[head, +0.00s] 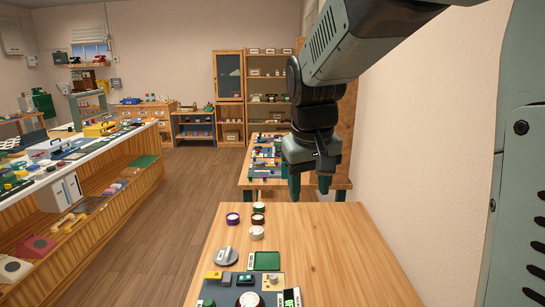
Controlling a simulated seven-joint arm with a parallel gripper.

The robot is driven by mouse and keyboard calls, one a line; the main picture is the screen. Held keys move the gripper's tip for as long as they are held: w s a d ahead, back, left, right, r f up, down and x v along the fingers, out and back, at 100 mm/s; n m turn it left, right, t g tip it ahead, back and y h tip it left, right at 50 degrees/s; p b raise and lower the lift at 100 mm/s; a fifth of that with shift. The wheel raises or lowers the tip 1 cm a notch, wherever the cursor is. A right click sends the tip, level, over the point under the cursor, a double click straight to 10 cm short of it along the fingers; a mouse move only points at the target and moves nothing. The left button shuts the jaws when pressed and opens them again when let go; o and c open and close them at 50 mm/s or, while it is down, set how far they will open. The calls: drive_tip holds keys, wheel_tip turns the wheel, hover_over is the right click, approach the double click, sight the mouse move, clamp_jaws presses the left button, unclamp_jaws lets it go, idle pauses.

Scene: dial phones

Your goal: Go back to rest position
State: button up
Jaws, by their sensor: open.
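My gripper (310,188) hangs from my arm in the head view, pointing down over the far end of the wooden table (335,250). Its two fingers are apart and nothing shows between them. It is above and to the right of a small group of round pieces: a green-and-white one (258,207), a purple one (232,218), a brown one (257,219) and a white one (256,233). The gripper appears apart from all of them.
At the table's near edge are a grey round dish (226,257), a green square (267,261) and a panel with a dial (249,299), partly cut off. A wall stands close on the right. A second bench (250,185) lies behind. The table's right side is clear.

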drive_tip(key=s+d+r+m+t, duration=0.1)
drive_tip(key=s+d, duration=0.1)
drive_tip(key=s, duration=0.9)
drive_tip(key=s+d+r+m+t, duration=0.1)
drive_tip(key=s+d+r, duration=0.1)
drive_tip(key=s, duration=1)
drive_tip(key=shift+m+t+y, duration=0.3)
drive_tip(key=shift+w, duration=0.1)
drive_tip(key=shift+c, duration=0.5)
